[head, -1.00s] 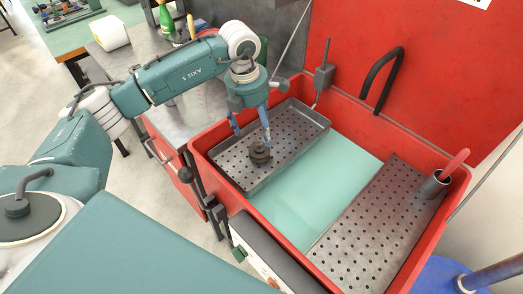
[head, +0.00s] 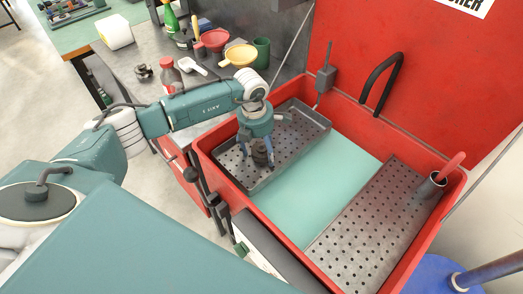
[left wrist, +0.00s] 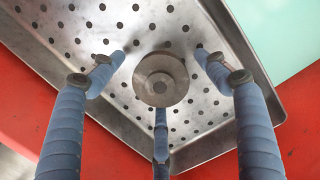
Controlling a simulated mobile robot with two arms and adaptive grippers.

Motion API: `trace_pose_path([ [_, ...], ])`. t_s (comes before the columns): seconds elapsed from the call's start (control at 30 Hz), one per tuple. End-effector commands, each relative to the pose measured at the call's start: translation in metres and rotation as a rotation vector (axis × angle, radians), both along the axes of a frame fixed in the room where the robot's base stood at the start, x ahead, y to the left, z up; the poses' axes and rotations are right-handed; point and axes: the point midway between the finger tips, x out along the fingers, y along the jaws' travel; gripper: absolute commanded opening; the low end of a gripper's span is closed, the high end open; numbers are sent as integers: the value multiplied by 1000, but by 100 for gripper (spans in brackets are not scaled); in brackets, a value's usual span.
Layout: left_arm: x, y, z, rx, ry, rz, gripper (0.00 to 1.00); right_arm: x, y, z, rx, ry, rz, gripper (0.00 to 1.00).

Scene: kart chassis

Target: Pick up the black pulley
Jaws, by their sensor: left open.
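The black pulley (head: 262,154) stands in the perforated metal tray at the left of the red basin. In the left wrist view it is a dark round stepped disc (left wrist: 161,78) with a small centre hole. My left gripper (head: 256,152) is over the pulley with its fingers pointing down. In the left wrist view its three blue fingers (left wrist: 160,66) are spread around the pulley, and gaps show between them and it. The gripper is open and holds nothing. In the head view the fingers and wrist partly cover the pulley. My right gripper is not in view.
The metal tray (head: 306,122) has raised walls inside the red basin (head: 432,226). A perforated plate (head: 372,220) and a cup with a red handle (head: 432,186) are at the right. The green basin floor (head: 318,190) is clear. Funnels (head: 240,55) and bottles stand on the bench behind.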

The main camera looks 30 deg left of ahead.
Motion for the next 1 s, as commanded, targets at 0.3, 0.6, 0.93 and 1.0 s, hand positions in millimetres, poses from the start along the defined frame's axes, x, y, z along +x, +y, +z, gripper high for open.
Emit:
trace_pose_path([
  [0.3, 0, 0, 0, -1, -1, 0, 31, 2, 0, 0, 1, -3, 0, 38],
  [0.6, 2, -1, 2, -2, -4, -1, 0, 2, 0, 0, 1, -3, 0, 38],
  [0.93, 3, 0, 17, -1, -8, -1, 0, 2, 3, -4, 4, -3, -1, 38],
  [1.0, 3, 0, 27, -1, -8, -1, 0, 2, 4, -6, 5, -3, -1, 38],
])
